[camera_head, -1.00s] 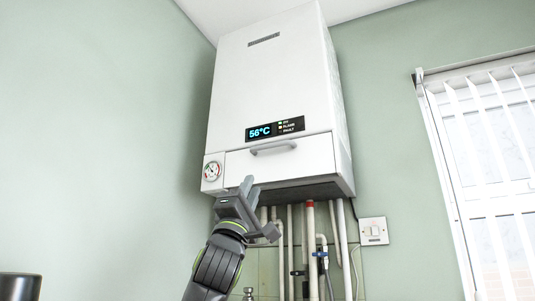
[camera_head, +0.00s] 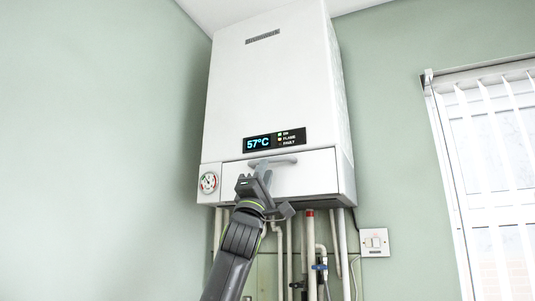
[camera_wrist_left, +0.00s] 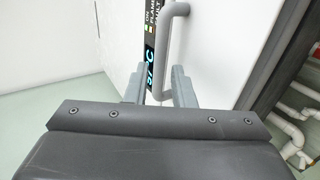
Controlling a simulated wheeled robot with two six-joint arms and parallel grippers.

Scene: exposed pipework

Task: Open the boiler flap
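The boiler (camera_head: 265,85) hangs on the wall, and its flap (camera_head: 308,174) is the white panel low on its front, flush with the casing. A grey bar handle (camera_head: 285,160) runs along the flap's top; it also shows in the left wrist view (camera_wrist_left: 168,45). My left gripper (camera_head: 261,168) is up at the handle, overlapping its left part. In the left wrist view my left gripper's two fingers (camera_wrist_left: 158,88) stand apart with the handle's near end between them. My right gripper is out of view.
A temperature display (camera_head: 273,141) sits just above the handle. A round gauge (camera_head: 208,182) is left of the flap. Several pipes (camera_head: 310,255) run down below the boiler, with a wall switch (camera_head: 374,242) and blinds (camera_head: 490,150) to the right.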

